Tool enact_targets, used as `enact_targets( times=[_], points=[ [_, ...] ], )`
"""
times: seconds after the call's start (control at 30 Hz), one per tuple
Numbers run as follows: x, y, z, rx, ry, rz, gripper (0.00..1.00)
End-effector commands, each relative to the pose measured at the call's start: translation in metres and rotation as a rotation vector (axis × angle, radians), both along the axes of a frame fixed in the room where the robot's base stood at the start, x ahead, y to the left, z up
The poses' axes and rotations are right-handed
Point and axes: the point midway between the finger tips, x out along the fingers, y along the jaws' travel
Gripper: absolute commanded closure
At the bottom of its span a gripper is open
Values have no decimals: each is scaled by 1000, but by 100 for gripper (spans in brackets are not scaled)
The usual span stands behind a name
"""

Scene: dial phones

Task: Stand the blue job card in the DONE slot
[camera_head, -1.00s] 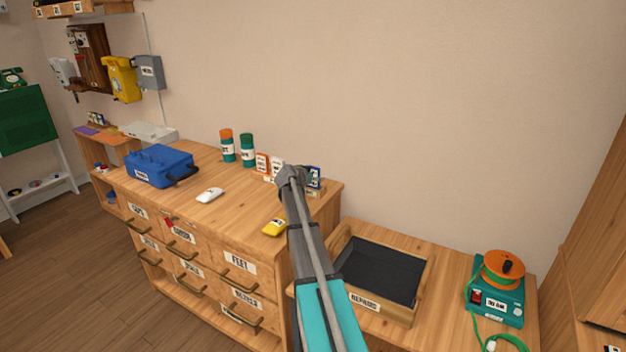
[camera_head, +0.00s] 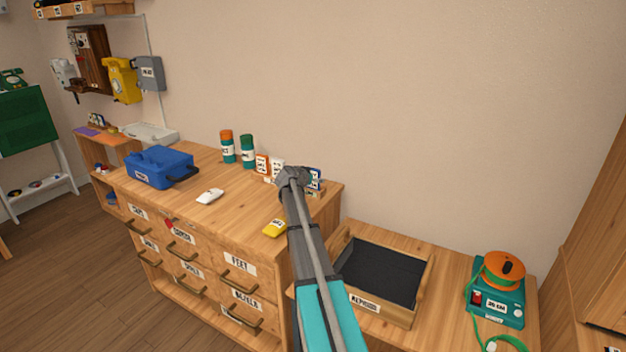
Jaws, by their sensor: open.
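The blue job card (camera_head: 315,179) stands at the right end of a row of cards on the drawer cabinet's top, near the wall. My gripper (camera_head: 292,177) is in front of the row and covers part of the blue card and its holder. The gripper is open; its fingertips are small and partly hidden by its own body, and I cannot tell whether they touch the card. An orange card (camera_head: 262,164) and a white card (camera_head: 277,168) stand to the left. I cannot read which slot is labelled DONE.
Two canisters (camera_head: 247,151) stand left of the cards. A blue toolbox (camera_head: 160,167), a white object (camera_head: 209,196) and a yellow object (camera_head: 275,228) lie on the cabinet top. A dark-lined tray (camera_head: 361,303) and a teal device with an orange reel (camera_head: 496,304) are at right.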

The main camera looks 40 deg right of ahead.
Motion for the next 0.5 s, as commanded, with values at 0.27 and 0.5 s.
enact_targets(
  times=[0.27, 0.5],
  points=[
    [-13, 28, 17, 0, 0, 0, 0],
    [-27, 62, 35, 0, 0, 1, 0]
  ],
)
